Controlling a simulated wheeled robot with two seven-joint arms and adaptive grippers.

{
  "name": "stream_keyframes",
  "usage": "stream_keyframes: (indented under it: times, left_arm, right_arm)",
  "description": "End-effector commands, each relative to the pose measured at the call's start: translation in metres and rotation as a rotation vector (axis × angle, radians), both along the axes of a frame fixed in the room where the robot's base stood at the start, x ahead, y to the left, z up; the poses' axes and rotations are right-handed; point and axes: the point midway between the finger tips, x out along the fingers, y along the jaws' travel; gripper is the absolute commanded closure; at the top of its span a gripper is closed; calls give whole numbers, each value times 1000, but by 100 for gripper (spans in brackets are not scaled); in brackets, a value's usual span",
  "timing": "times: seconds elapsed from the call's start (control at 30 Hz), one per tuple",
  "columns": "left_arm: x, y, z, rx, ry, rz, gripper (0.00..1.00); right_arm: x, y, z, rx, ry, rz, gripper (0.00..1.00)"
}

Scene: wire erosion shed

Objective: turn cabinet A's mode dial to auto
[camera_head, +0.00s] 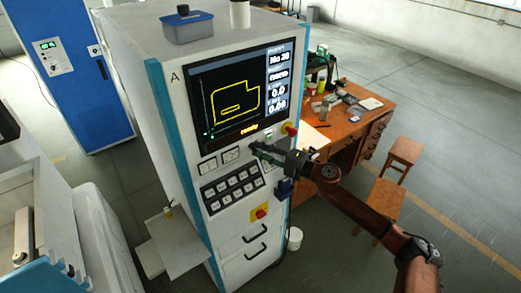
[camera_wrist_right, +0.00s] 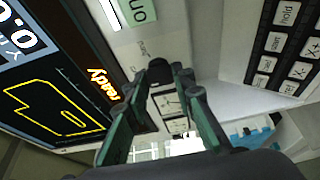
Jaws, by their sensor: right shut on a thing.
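Cabinet A (camera_head: 148,110), a tall white cabinet with blue edges and the letter A, stands in the middle of the head view. Its front has a lit screen (camera_head: 230,100) reading "ready". My right gripper (camera_head: 258,150) reaches in from the right to the panel just below the screen. In the right wrist view its green-sided fingers (camera_wrist_right: 168,76) close together against the white panel, shut on a small dark part, apparently the mode dial. The fingers hide most of it, and I cannot tell which way it points. My left gripper is out of view.
A red knob (camera_head: 290,129) sits at the screen's lower right. A cluttered wooden desk (camera_head: 375,118) and stools stand to the right.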

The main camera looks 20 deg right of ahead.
Motion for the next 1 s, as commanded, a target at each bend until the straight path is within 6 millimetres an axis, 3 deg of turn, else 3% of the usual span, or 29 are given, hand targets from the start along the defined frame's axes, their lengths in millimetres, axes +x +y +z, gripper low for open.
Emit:
stream_keyframes:
  times: [0.37, 0.4, 0.6, 1.0]
  left_arm:
    - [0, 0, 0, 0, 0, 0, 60]
    - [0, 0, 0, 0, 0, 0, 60]
    - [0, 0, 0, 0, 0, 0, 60]
    - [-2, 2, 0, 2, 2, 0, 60]
  right_arm:
    - [0, 0, -1, -8, -3, 0, 100]
    - [0, 0, -1, -8, -3, 0, 76]
    - [0, 0, -1, -6, -3, 0, 62]
    - [-4, -4, -1, -5, 0, -1, 59]
